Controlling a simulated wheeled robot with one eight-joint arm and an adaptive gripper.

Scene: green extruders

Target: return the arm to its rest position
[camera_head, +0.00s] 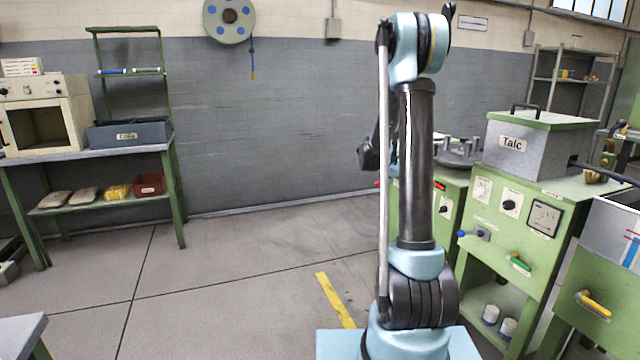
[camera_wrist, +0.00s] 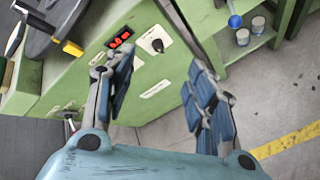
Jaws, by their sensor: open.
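My arm (camera_head: 416,170) stands upright in the middle of the head view, folded back at its top joint. My gripper shows in the wrist view (camera_wrist: 160,85), with its two blue-padded fingers spread apart and nothing between them.
Green machines stand at right, one bearing a grey Talc box (camera_head: 508,143). A green workbench (camera_head: 95,155) with an oven (camera_head: 42,115) and a grey crate (camera_head: 130,133) stands at left. The floor (camera_head: 220,270) between is clear, with a yellow stripe (camera_head: 335,300).

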